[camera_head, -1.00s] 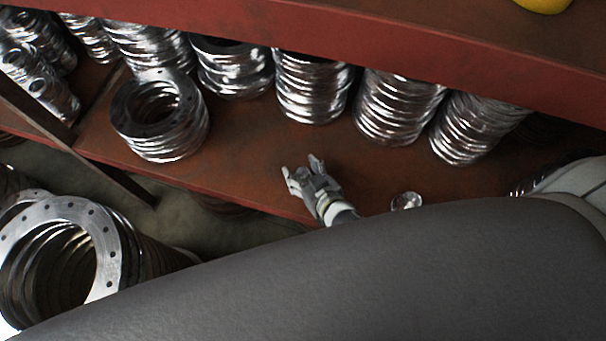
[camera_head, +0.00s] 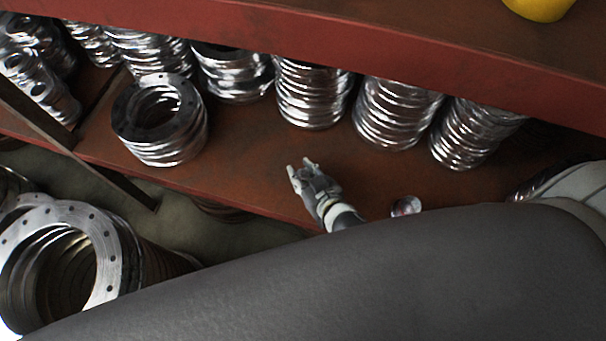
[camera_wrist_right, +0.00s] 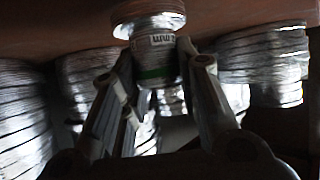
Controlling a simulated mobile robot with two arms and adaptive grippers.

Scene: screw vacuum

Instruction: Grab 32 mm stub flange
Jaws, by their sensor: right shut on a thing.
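The stub flange (camera_wrist_right: 150,22) shows in the right wrist view as a silver piece with a wide ribbed rim, a narrower neck, a white label whose readable part says "mm", and a green band. My right gripper (camera_wrist_right: 156,58) has one finger on each side of the neck and is shut on it. In the head view my right gripper (camera_head: 299,166) is low over the front part of the red-brown shelf. The held flange is too small or hidden to make out there. My left gripper is not in view.
Stacks of silver flanges (camera_head: 312,95) line the back of the shelf (camera_head: 250,150). A ring stack (camera_head: 160,125) stands left of my gripper, and a small silver piece (camera_head: 406,206) to its right. A red upper shelf edge (camera_head: 400,60) overhangs. Large rings (camera_head: 60,220) stand lower left.

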